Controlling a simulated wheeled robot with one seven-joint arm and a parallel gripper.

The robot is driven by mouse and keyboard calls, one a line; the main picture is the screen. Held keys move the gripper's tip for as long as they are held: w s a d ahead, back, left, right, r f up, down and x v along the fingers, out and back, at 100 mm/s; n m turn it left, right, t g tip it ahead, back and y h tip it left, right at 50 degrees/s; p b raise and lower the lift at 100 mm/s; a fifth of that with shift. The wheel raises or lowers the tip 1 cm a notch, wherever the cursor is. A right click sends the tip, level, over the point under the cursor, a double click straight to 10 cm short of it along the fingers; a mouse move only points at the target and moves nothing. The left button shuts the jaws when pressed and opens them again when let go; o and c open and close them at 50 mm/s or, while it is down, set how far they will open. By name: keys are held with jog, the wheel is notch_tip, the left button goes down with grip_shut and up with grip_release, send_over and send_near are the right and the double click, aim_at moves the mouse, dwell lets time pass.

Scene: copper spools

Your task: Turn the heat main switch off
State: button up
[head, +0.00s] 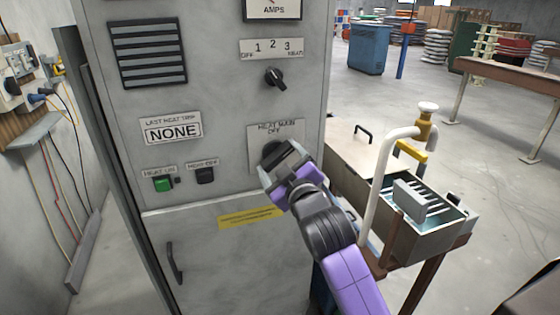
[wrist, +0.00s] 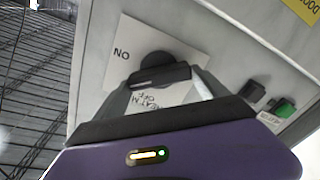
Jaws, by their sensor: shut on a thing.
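The heat main switch (head: 272,150) is a black rotary knob on a pale plate on the grey cabinet front. In the head view "HEAT MAIN" and "OFF" are printed above it. My gripper (head: 287,164) covers its lower right side. In the wrist view the plate appears turned over, with "ON" to the left of the switch knob (wrist: 168,60) and "OFF" on the side towards my gripper. The knob's bar lies between my gripper's fingers (wrist: 162,78), which are shut on it. I cannot tell which mark the bar points to.
A 1-2-3 selector (head: 276,77) sits above. A green button (head: 163,185) and a black one (head: 205,175) are to the left, and a door handle (head: 174,262) below. A cart with a white curved rail (head: 375,185) stands close on the right.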

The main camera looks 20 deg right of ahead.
jog(key=n, duration=0.5)
jog(key=shift+a+f+n, duration=0.1)
jog(key=shift+n, duration=0.2)
jog(key=n, duration=0.4)
jog(key=shift+f+n, duration=0.15)
jog(key=shift+n, duration=0.15)
jog(key=shift+a, duration=0.1)
jog(key=o, duration=1.3)
jog(key=shift+c, duration=0.2)
jog(key=s+b, duration=0.2)
jog(key=s, duration=0.6)
jog(key=shift+w, duration=0.1)
